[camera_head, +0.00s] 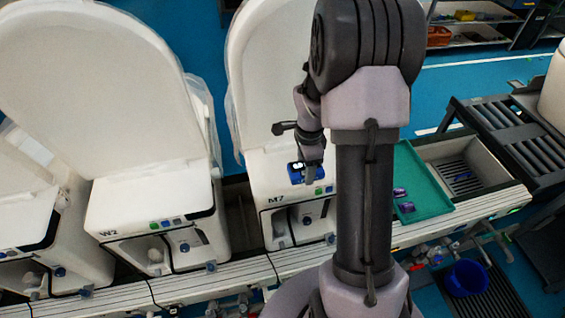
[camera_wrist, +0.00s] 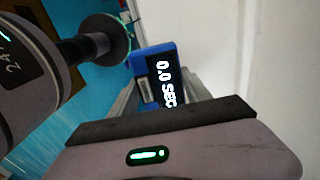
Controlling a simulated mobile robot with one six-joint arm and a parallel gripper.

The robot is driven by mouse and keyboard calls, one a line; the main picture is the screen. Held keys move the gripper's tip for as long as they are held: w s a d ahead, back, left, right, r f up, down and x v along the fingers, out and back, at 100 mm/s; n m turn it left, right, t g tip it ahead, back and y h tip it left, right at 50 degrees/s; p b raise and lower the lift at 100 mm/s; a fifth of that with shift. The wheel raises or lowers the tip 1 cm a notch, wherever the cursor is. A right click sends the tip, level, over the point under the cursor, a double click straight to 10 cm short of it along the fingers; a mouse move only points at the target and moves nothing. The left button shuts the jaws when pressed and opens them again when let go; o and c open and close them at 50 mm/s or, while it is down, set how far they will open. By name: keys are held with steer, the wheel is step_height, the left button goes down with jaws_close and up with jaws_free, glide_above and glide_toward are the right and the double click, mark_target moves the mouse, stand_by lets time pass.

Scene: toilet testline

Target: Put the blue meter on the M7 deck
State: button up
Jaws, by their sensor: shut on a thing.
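The blue meter (camera_head: 296,174) is in my gripper (camera_head: 310,167), over the M7 deck in the head view. It also shows in the wrist view (camera_wrist: 152,52), with a dark display reading "0.0 SEC". My gripper is shut on it. The M7 deck (camera_head: 267,180) is the white top of the unit labelled M7, in front of a raised white lid. I cannot tell whether the meter touches the deck or hangs above it. My arm hides the deck's right side.
The similar white W2 unit (camera_head: 130,208) stands to the left. A green tray (camera_head: 432,190) with purple items (camera_head: 404,207) lies right of my arm. A raised white lid (camera_head: 265,70) rises behind the deck. A blue bucket (camera_head: 466,278) stands at lower right.

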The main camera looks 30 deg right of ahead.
glide_above(278, 175)
steer(key=shift+d+f, duration=0.1)
steer(key=shift+f, duration=0.4)
step_height(278, 175, down, 4)
steer(key=shift+w+r, duration=0.1)
steer(key=shift+r, duration=0.15)
steer(key=shift+f, duration=0.2)
steer(key=o, duration=1.7)
steer(key=shift+c, duration=0.2)
steer(key=shift+r, duration=0.1)
